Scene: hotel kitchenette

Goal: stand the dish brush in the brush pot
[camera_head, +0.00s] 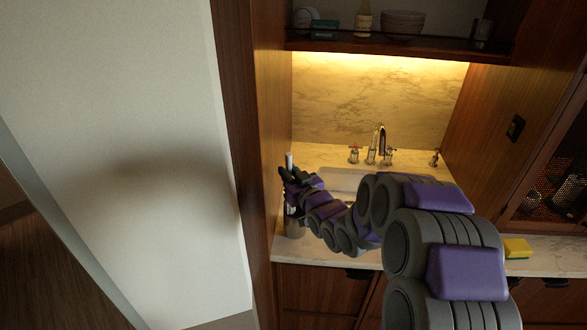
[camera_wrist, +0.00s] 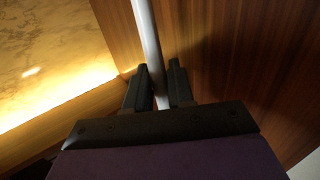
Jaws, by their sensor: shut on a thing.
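My gripper (camera_head: 291,180) is at the left end of the counter, beside the wooden side wall. It is shut on the pale handle of the dish brush (camera_head: 289,160). The handle stands up nearly vertical above the fingers. In the wrist view the brush handle (camera_wrist: 148,40) runs between the two dark fingers of my gripper (camera_wrist: 158,85). A greyish pot (camera_head: 294,226), which looks like the brush pot, stands on the counter below my gripper, partly hidden by it. The brush's lower end is hidden, so I cannot tell whether it is inside the pot.
The sink (camera_head: 345,181) and tap (camera_head: 376,145) lie to the right, partly behind my arm. A yellow sponge (camera_head: 517,248) is on the counter at right. A shelf (camera_head: 400,44) with dishes hangs above. The wooden side wall (camera_head: 262,130) is close on the left.

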